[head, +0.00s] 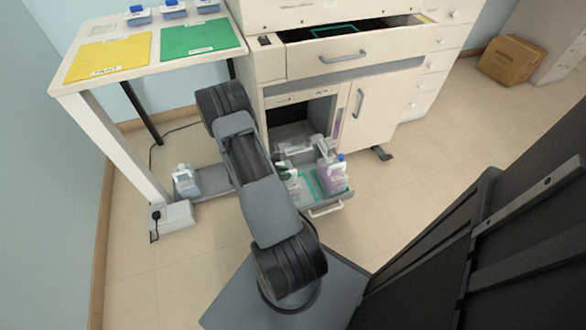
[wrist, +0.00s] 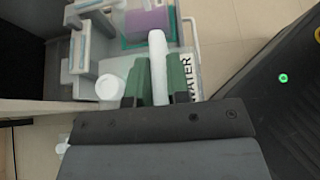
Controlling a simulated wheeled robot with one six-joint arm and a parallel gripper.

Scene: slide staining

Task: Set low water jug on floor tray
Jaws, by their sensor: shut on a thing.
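My gripper (wrist: 158,88) is shut on the pale handle of the water jug (wrist: 190,72), whose side reads WATER in the wrist view. A white cap (wrist: 110,88) shows left of the fingers. In the head view the held jug (head: 294,186) is at the low pull-out tray of the cabinet, partly hidden by my arm. I cannot tell whether its base touches that tray. A grey floor tray (head: 212,184) lies to the left, partly behind my arm, with another clear jug (head: 186,181) at its left end.
A purple jug (head: 330,178) with a blue cap stands right of the held jug on the pull-out tray (head: 325,209). A white power box (head: 172,219) and table leg (head: 122,160) stand by the floor tray. An open drawer (head: 350,32) is above.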

